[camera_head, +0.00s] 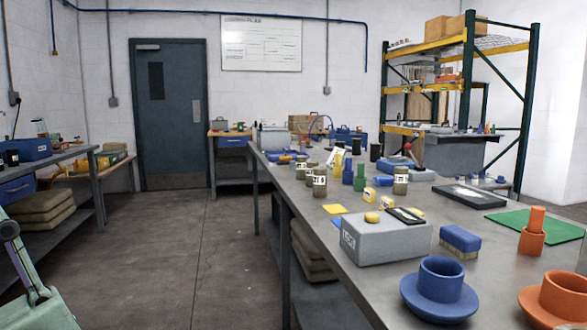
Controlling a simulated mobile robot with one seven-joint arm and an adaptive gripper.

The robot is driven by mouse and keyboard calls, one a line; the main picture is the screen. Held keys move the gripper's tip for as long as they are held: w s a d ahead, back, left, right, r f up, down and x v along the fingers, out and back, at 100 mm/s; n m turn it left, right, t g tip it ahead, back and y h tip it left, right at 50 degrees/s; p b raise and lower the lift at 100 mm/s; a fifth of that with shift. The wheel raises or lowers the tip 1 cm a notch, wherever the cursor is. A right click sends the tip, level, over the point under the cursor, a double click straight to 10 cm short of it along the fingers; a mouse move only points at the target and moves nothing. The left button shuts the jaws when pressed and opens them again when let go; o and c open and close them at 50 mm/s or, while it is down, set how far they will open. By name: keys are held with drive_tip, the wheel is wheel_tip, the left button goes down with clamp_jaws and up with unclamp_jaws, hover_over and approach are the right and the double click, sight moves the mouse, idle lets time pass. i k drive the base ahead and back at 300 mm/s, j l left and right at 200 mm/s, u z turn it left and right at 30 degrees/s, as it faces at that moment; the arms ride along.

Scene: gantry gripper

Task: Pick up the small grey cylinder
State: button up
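I cannot clearly make out a small grey cylinder on the long grey workbench (345,285). Several small cylindrical items stand on its middle part.
A grey box (385,243), a blue-topped brush (460,240), a blue flanged piece (440,285) and orange flanged pieces (555,300) crowd the near bench. A green mat (538,228) lies at right. The concrete floor (180,260) left of the bench is open.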

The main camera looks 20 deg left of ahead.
sight(301, 160)
drive_tip(key=i+j, duration=0.15)
drive_tip(key=j, duration=0.25)
drive_tip(key=i+j, duration=0.1)
drive_tip(key=j, duration=0.3)
drive_tip(key=i+j, duration=0.15)
drive_tip(key=j, duration=0.25)
drive_tip(key=i+j, duration=0.15)
drive_tip(key=i, duration=0.25)
drive_tip(key=i+j, duration=0.1)
drive_tip(key=i, duration=0.25)
drive_tip(key=i+j+z, duration=0.1)
drive_tip(key=i, duration=0.3)
drive_tip(key=i+l, duration=0.35)
